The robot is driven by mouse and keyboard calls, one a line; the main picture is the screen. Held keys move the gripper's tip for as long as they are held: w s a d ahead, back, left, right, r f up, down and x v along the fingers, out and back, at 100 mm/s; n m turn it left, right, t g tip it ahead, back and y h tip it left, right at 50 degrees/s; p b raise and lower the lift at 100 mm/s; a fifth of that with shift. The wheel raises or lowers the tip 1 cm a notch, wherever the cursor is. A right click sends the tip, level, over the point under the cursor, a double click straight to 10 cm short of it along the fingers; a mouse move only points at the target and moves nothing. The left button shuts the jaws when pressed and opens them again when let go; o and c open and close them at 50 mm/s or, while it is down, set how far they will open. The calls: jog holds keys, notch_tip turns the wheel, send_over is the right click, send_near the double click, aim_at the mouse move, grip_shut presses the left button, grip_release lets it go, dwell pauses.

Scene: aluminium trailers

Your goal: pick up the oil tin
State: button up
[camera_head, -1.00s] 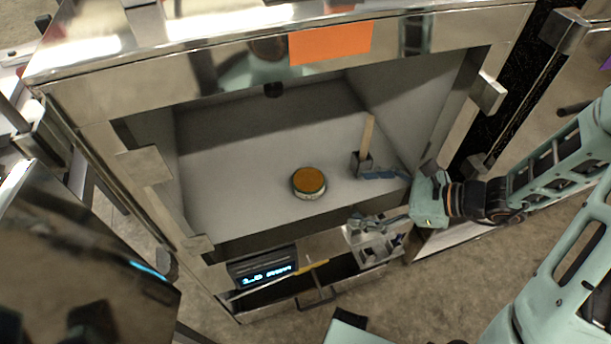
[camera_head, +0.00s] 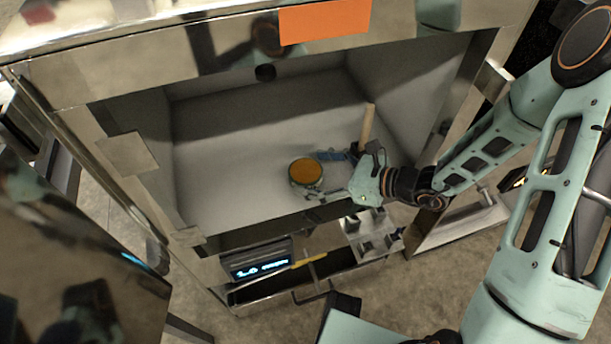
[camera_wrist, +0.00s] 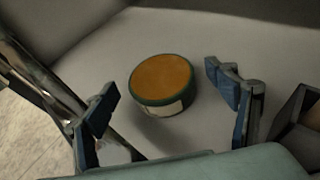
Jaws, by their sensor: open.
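The oil tin (camera_head: 305,172) is a short round tin with an orange-brown top and a dark green rim. It stands upright on the pale floor of the open trailer compartment, near its front edge. In the wrist view the tin (camera_wrist: 163,85) shows a pale label on its side. My gripper (camera_head: 320,175) reaches in from the right, its fingers apart and close to the tin. In the wrist view my gripper (camera_wrist: 160,95) is open, with one blue-padded finger to each side of the tin and a gap to both. Nothing is held.
A wooden-handled tool (camera_head: 368,126) stands at the compartment's right, just behind my gripper. The metal front sill and side frame edge the opening. A digital display (camera_head: 257,262) and a yellow-handled item (camera_head: 308,260) lie below. The compartment's left floor is clear.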

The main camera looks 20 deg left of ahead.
jog(key=x, duration=0.2)
jog(key=shift+a+f, duration=0.15)
jog(key=shift+a, duration=0.1)
jog(key=c, duration=1.5)
